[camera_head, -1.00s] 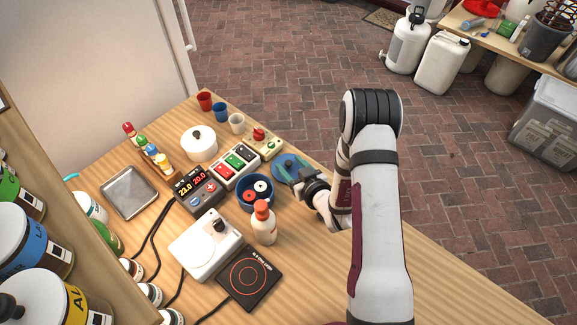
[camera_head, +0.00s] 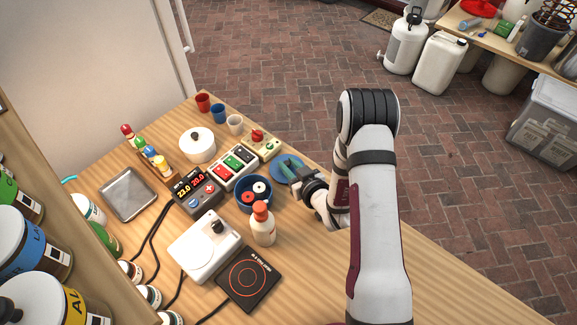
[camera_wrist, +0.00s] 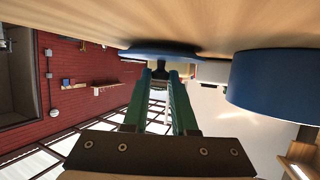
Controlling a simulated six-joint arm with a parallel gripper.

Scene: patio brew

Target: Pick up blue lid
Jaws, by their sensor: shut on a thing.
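The blue lid (camera_head: 279,174) is a flat disc with a dark knob. It lies on the wooden table to the right of the blue pot (camera_head: 253,205). In the wrist view, the lid (camera_wrist: 150,49) is at the top and appears flat against the table. My gripper (camera_head: 291,166) reaches over the lid from the right and partly hides it. In the wrist view, my gripper's green fingers (camera_wrist: 160,75) are shut on the lid's dark knob. The blue pot's wall (camera_wrist: 275,78) also shows at the right of the wrist view.
The pot holds red, white and dark discs. A white bottle with an orange cap (camera_head: 262,226) stands in front of it. A button box (camera_head: 233,166) and a small panel with a red knob (camera_head: 259,144) are beyond. The table front right is clear.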

